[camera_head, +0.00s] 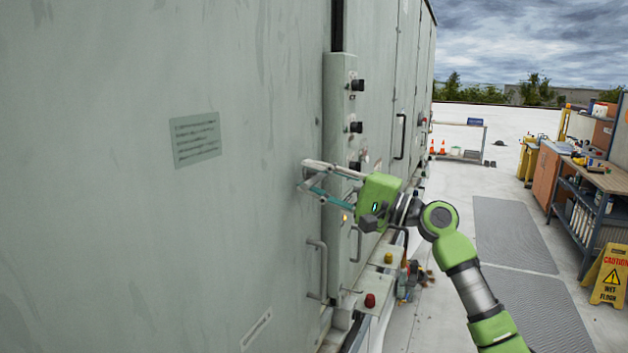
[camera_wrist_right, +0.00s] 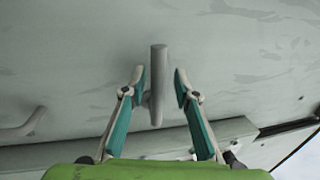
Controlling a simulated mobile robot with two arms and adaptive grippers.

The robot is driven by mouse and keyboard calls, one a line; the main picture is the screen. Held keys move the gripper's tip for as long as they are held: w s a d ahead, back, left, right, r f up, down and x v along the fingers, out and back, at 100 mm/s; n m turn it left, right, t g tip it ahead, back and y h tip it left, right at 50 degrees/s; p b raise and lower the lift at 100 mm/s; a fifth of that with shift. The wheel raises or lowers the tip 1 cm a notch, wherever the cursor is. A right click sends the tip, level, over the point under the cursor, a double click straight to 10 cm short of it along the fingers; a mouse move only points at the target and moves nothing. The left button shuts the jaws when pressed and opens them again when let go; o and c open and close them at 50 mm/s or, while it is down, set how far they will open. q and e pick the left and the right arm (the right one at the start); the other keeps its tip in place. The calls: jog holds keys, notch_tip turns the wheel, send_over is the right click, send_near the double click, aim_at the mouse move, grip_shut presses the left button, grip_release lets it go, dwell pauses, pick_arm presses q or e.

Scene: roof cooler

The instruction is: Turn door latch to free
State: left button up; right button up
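The door latch is a short grey bar (camera_wrist_right: 157,60) standing out from the pale green cooler door (camera_head: 240,230). My right gripper (camera_head: 308,176) is at the door face near its right edge. In the right wrist view, my right gripper (camera_wrist_right: 160,82) is open, with one fingertip on each side of the latch. A gap shows between the latch and each fingertip. In the head view the latch cannot be made out behind the fingers. My left gripper is in neither view.
A door handle (camera_head: 318,270) is below my right gripper. A control strip with black knobs (camera_head: 357,127) stands just right of it. Red (camera_head: 370,300) and yellow buttons are lower down. A workbench (camera_head: 600,178) and a yellow caution sign (camera_head: 607,275) stand right, across open floor.

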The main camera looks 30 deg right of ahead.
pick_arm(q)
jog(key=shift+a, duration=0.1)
pick_arm(e)
jog(key=shift+s+d+f, duration=0.1)
jog(key=shift+s+d, duration=0.05)
jog(key=v, duration=1.1)
jog(key=shift+s, duration=0.25)
jog(key=shift+d, duration=0.15)
jog(key=shift+f, duration=0.1)
